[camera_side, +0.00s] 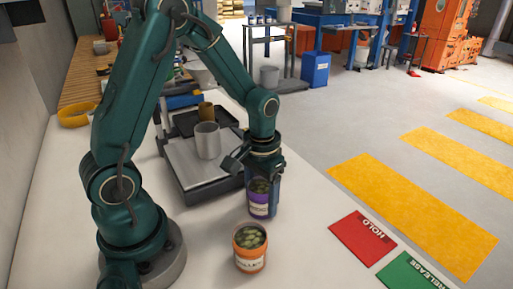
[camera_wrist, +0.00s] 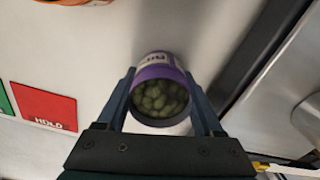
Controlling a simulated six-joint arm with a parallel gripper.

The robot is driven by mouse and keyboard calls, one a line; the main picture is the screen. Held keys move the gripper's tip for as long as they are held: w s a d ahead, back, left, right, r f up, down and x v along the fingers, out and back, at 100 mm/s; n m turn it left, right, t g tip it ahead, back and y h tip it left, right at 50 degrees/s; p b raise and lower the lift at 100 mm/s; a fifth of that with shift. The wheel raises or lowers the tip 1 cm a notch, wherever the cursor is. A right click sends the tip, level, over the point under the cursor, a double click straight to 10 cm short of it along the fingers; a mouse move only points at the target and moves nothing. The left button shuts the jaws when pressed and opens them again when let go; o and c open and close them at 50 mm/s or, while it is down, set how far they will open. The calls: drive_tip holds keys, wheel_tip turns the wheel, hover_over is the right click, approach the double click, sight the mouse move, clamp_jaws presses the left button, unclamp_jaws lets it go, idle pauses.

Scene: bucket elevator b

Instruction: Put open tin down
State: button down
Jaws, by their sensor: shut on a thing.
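A purple open tin (camera_side: 260,203) with a pale label and green contents stands upright in my gripper (camera_side: 262,188). My gripper is shut on it, one finger on each side. In the wrist view the purple tin (camera_wrist: 158,75) is between the two fingers of my gripper (camera_wrist: 165,100), its open top towards the camera. The tin is at or just above the white table; I cannot tell whether its base touches. An orange open tin (camera_side: 250,248), also with green contents, stands on the table in front of it.
A scale-like platform (camera_side: 185,165) with a grey metal cup (camera_side: 207,140) stands behind and left of the purple tin. A red HOLD card (camera_side: 362,237) and a green RELEASE card (camera_side: 410,273) lie to the right. Table between the tins and the red card is clear.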

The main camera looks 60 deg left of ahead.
drive_tip(key=shift+c, duration=0.2)
unclamp_jaws()
wheel_tip(320, 180, up, 12)
drive_tip(key=s+d+r+m+t, duration=0.2)
drive_tip(key=s+d+t, duration=0.2)
drive_tip(key=s, duration=0.5)
drive_tip(key=shift+d+r+m+t, duration=0.2)
drive_tip(key=shift+r+m+t, duration=0.2)
drive_tip(key=shift+t, duration=0.4)
